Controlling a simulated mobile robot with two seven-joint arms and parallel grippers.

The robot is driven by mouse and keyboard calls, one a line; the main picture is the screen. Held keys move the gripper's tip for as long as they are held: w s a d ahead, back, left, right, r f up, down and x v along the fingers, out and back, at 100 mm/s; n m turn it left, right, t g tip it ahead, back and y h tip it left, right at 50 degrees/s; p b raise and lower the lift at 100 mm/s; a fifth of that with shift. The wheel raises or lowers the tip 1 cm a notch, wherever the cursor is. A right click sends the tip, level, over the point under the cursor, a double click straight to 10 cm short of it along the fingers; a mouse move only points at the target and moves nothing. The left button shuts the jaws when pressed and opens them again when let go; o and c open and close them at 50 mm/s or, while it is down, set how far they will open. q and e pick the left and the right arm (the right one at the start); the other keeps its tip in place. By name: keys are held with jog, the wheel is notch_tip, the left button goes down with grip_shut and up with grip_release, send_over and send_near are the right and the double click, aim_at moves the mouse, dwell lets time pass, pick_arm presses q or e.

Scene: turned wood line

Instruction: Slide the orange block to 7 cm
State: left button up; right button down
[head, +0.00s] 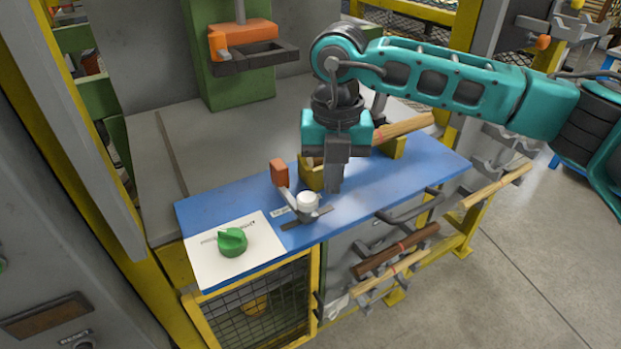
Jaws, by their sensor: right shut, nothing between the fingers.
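A small orange block (279,173) shows on the blue bench top (420,165), at the upper end of a short grey lever-like piece. A white round knob (307,201) sits just right of and below it, beside a dark flat strip (306,218) and a small pale label. I cannot read any centimetre marks. My right gripper (334,186) points down, shut and empty, just right of the knob and apart from the orange block. My left gripper is not in view.
A green knob (233,241) sits on a white panel (262,244) at the left. A turned wooden piece (405,127) lies in a yellow holder behind my gripper. More wood pieces rest on front hooks. A larger orange clamp (242,40) stands behind.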

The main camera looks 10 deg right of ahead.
jog(key=r, duration=0.1)
jog(key=r+p, duration=0.2)
jog(key=r, duration=0.1)
jog(key=shift+w+d, duration=0.1)
jog(key=shift+d, duration=0.25)
dwell(0.5)
